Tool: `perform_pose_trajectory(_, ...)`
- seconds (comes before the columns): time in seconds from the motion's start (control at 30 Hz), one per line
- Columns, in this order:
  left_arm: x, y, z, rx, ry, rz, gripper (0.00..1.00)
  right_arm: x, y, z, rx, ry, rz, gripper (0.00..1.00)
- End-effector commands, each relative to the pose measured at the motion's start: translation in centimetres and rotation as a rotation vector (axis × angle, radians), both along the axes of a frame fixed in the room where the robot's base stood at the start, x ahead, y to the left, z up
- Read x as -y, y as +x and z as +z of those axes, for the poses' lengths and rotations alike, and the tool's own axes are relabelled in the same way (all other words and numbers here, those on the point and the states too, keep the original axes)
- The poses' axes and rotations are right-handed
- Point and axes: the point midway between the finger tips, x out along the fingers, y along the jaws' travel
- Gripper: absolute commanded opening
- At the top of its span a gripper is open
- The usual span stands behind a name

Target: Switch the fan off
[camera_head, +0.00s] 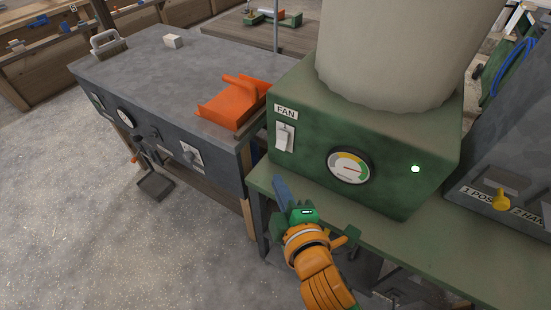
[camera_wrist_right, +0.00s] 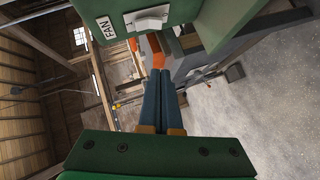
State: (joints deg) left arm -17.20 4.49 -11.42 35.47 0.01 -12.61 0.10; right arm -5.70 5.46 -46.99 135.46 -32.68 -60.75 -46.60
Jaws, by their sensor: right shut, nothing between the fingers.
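The fan's green housing (camera_head: 390,172) sits on a green bench, with a white FAN label (camera_head: 286,112) on its front left. Below the label is the white rocker switch (camera_head: 284,138); which way it is pressed I cannot tell. A small green light (camera_head: 415,169) glows at the front right. My right gripper (camera_head: 280,183) is shut and empty, its blue-grey fingers just below the switch and apart from it in the picture. In the right wrist view the switch (camera_wrist_right: 149,20) is at the top, beyond the shut fingertips (camera_wrist_right: 161,74). My left gripper is out of view.
A round gauge (camera_head: 350,165) is on the housing front, with a pale bag above. A grey machine with a yellow knob (camera_head: 501,200) stands at the right. At the left, a grey metal table (camera_head: 150,75) carries an orange tool (camera_head: 233,101). Open concrete floor lies front left.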

Motion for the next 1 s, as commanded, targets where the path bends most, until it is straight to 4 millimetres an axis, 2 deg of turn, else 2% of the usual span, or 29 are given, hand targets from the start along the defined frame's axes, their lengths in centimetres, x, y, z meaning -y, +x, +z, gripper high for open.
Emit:
perform_pose_trajectory(0.27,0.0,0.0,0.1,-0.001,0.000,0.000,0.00,0.0,0.0,0.1,0.001,0.001,0.000,0.00)
perform_pose_trajectory(0.37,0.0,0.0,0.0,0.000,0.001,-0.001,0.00,-0.2,0.6,-0.1,0.002,0.001,0.000,0.00)
perform_pose_trajectory(0.83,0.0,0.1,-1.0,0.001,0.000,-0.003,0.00,-3.1,9.5,-3.0,-0.001,0.001,-0.001,0.00)
perform_pose_trajectory(1.0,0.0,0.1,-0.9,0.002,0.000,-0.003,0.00,-1.7,11.4,-4.1,-0.001,0.000,0.000,0.00)
